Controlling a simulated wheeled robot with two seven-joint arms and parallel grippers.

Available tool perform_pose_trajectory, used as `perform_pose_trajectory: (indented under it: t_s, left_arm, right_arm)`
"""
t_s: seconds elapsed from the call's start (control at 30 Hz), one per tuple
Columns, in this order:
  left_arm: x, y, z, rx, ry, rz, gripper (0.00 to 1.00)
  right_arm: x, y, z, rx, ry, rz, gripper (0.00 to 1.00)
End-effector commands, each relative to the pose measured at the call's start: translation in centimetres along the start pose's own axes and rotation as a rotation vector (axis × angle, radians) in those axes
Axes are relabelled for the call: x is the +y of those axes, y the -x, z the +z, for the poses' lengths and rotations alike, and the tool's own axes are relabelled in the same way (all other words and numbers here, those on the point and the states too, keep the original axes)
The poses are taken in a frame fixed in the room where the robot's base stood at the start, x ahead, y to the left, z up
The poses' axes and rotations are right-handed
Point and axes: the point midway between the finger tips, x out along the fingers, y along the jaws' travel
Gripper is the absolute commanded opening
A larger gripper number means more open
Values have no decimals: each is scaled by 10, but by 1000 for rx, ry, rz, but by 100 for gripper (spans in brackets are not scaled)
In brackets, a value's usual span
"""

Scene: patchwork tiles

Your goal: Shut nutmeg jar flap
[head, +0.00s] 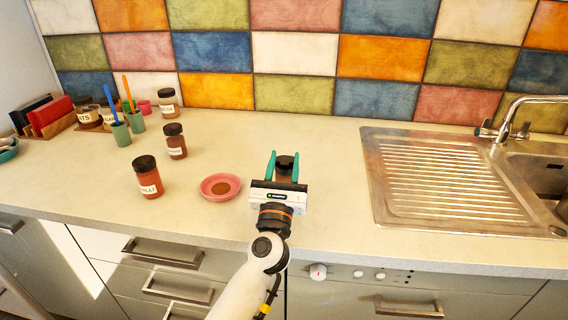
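A jar with a dark lid (286,163) and brown contents stands on the counter. Its label is hidden, so I cannot read whether it is the nutmeg jar. I cannot make out whether its flap is up or down. My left gripper (283,168) reaches in from the near side, with its two teal fingers spread on either side of this jar. A thin gap seems to show between the left finger and the lid. The gripper body hides the jar's lower part. My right gripper is not in view.
A pink dish (220,187) of brown powder lies left of the gripper. A chilli jar (147,177) and another dark-lidded jar (175,141) stand further left. Cups, books and jars fill the back left. The steel drainer (440,180) is right. Counter between is clear.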

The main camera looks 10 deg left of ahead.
Motion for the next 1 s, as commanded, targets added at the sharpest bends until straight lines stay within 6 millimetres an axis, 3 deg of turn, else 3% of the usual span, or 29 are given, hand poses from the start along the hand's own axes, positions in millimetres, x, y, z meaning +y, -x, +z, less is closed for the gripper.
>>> perform_pose_trajectory:
  t_s: [0.03,0.23,0.67,0.7,0.8,1.0]
  left_arm:
    - [0,0,0,0,0,0,33]
    - [0,0,0,0,0,0,1]
    - [0,6,9,-6,-1,0,0]
    - [0,6,10,-7,-1,0,22]
    - [0,6,9,-5,-1,0,38]
    - [0,5,8,-3,-1,0,38]
  right_arm:
    - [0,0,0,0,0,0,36]
    - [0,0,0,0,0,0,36]
    - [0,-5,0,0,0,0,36]
    - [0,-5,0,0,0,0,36]
    - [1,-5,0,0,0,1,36]
    - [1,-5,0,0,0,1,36]
